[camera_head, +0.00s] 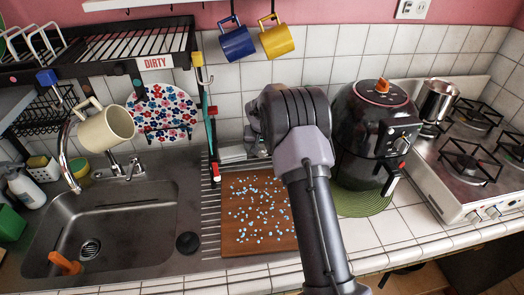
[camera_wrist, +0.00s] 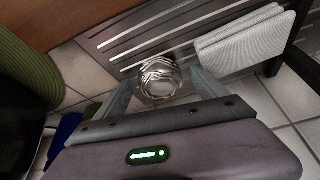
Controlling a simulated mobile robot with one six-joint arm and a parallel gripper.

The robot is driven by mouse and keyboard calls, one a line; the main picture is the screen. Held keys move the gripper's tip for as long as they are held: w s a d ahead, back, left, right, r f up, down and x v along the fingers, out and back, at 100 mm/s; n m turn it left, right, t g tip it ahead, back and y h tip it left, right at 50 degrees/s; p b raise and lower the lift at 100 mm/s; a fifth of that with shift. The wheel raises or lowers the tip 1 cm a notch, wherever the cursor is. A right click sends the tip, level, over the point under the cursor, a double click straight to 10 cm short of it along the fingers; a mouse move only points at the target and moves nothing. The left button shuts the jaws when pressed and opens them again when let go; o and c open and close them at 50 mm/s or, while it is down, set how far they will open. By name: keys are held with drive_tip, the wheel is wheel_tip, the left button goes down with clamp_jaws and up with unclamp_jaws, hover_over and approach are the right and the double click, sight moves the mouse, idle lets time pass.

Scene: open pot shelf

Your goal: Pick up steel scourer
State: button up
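The steel scourer (camera_wrist: 160,78) is a small, round, shiny silver coil in the wrist view. It lies near the edge of the grooved metal drainboard, by the white tiles. My gripper (camera_wrist: 163,86) is open, with one finger to the left of the scourer and one to the right. I see a gap on each side, and I cannot tell how far the fingertips are above the surface.
A wooden board (camera_head: 258,238) with blue-white bits lies on the drainboard. A folded white cloth (camera_wrist: 245,38) lies right of the scourer in the wrist view. A black air fryer (camera_head: 372,135) stands on a green mat (camera_head: 362,205) right of my arm. Mugs (camera_head: 277,39) hang above.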

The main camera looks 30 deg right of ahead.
sight(262, 147)
drive_tip(key=c, duration=1.4)
drive_tip(key=shift+r, duration=0.1)
drive_tip(key=shift+r, duration=0.25)
wheel_tip(262, 147, up, 3)
drive_tip(key=shift+s+a+r+p, duration=0.1)
drive_tip(key=shift+s+p, duration=0.05)
drive_tip(key=shift+p, duration=0.6)
drive_tip(key=s+a, duration=0.2)
drive_tip(key=s, duration=0.2)
drive_tip(key=s+a, duration=0.3)
drive_tip(key=s, duration=0.1)
drive_tip(key=s+a+r+b, duration=0.1)
drive_tip(key=s+a, duration=0.2)
drive_tip(key=s, duration=0.2)
drive_tip(key=shift+a, duration=0.2)
